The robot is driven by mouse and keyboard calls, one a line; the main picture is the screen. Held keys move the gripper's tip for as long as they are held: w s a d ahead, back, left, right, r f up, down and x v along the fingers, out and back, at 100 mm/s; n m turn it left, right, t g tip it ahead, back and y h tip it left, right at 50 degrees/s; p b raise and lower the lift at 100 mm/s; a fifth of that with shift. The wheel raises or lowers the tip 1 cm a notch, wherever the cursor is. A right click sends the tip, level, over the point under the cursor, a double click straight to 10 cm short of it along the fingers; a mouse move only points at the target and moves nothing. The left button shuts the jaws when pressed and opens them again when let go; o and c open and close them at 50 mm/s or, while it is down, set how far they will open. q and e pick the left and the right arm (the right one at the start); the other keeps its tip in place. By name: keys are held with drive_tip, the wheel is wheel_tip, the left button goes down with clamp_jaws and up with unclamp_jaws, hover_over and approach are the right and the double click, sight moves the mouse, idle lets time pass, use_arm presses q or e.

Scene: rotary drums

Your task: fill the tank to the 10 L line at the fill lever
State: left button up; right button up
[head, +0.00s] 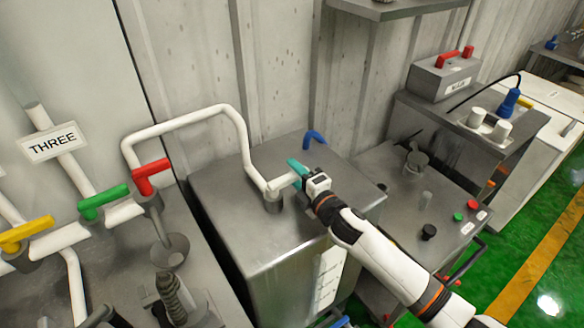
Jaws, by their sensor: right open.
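The tank appears to be the steel box (262,248) in the middle, with a white pipe running to its top. A teal lever (297,167) stands at the pipe's end above the tank top; I take it as the fill lever. My right gripper (304,178) is open, right at the teal lever, and its arm comes from the lower right. I cannot tell whether the fingers touch the lever. A white marked strip (328,276) is on the tank's front; its lines and any liquid level are too small to read. My left gripper is out of view.
Yellow (26,234), green (103,202) and red (152,169) levers sit on pipes at left, near a sign reading THREE (53,142). A steel bench (395,190) with buttons stands right; green floor lies beyond.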

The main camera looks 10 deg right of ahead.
drive_tip(key=shift+w+a, duration=0.25)
drive_tip(key=shift+w, duration=0.4)
clamp_jaws()
